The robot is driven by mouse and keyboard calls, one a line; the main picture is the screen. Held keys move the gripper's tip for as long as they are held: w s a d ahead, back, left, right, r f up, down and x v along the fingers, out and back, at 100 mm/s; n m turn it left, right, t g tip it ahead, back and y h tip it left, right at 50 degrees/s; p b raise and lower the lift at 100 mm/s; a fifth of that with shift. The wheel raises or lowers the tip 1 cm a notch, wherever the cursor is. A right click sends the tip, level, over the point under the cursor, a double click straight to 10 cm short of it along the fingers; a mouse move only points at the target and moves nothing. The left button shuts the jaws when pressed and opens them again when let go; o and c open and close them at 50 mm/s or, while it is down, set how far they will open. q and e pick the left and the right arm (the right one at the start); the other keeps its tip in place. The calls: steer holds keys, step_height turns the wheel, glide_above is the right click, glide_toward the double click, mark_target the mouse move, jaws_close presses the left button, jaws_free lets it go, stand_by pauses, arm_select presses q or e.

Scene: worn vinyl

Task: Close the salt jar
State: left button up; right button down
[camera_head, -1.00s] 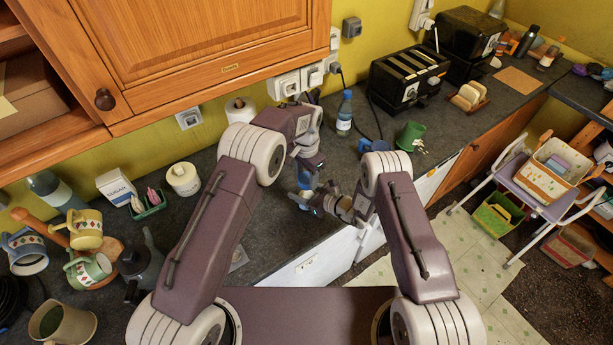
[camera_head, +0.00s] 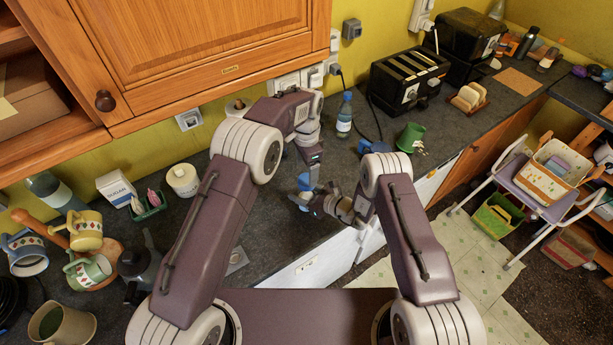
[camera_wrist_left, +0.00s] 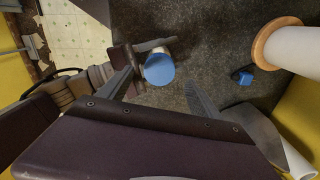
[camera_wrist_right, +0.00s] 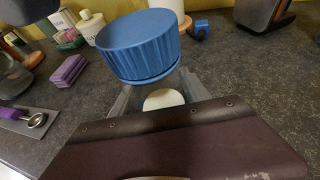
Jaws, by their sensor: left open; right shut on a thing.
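The salt jar's blue ribbed lid (camera_wrist_right: 140,45) sits at the top of the jar, above a pale patch of the jar (camera_wrist_right: 163,98) in the right wrist view. I cannot tell how firmly the lid is seated. My right gripper (camera_head: 325,205) is shut on the jar, with its fingers below the lid. My left gripper (camera_head: 308,157) is open above the jar. In the left wrist view, the lid's round blue top (camera_wrist_left: 159,69) shows between the left fingers, with no clear contact. Most of the jar's body is hidden.
A paper roll on a wooden base (camera_wrist_left: 295,45) and a small blue object (camera_wrist_left: 243,77) stand nearby on the dark counter. A water bottle (camera_head: 344,115), green mug (camera_head: 410,137) and toaster (camera_head: 408,80) are to the right. Wall sockets and a cabinet (camera_head: 200,45) are behind.

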steer(key=shift+c, duration=2.3)
jaws_free()
arm_select(q)
step_height(320, 180, up, 7)
steer(key=shift+r, duration=0.15)
arm_select(e)
steer(key=shift+d, duration=0.1)
arm_select(q)
step_height(320, 180, down, 3)
steer(key=b, duration=0.2)
steer(key=shift+r+b, duration=0.2)
steer(key=shift+b, duration=0.1)
arm_select(e)
steer(key=v, duration=0.9)
